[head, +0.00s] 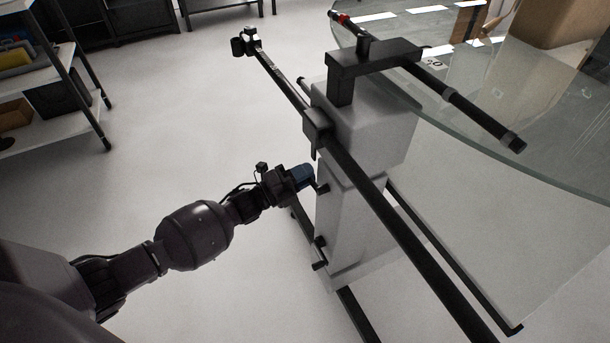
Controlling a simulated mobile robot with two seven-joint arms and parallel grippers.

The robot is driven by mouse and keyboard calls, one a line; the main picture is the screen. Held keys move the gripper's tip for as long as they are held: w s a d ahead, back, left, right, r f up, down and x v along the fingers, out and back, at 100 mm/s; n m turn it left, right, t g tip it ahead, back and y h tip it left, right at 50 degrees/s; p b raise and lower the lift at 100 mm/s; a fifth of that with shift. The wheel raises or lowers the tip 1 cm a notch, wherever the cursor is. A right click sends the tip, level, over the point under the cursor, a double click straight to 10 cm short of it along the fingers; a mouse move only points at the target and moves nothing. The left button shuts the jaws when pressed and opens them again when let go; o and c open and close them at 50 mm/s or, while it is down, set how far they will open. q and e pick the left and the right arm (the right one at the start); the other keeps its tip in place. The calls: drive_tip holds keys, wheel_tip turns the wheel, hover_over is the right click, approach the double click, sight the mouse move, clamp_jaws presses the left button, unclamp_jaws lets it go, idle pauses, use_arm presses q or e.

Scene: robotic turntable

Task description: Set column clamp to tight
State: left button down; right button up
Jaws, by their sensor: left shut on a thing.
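The column clamp shows as a small black handle (321,188) on the side of the grey column (338,215). My left gripper (314,180) is at this handle, and its fingers are shut on it. The fingertips and the contact are small and partly hidden. A second black handle (319,252) sits lower on the same column, apart from my gripper. My right gripper is not in view.
A long black rail (375,205) crosses in front of the column. A black bracket (372,59) tops the column beside the round glass turntable (480,150). Shelves (60,115) stand at the left. The floor between is clear.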

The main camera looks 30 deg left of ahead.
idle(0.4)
use_arm(q)
drive_tip(key=c, duration=1.1)
unclamp_jaws()
drive_tip(key=shift+s, duration=0.1)
drive_tip(key=p+v, duration=0.1)
drive_tip(key=v, duration=0.9)
drive_tip(key=shift+s+a, duration=0.2)
drive_tip(key=shift+a, duration=0.05)
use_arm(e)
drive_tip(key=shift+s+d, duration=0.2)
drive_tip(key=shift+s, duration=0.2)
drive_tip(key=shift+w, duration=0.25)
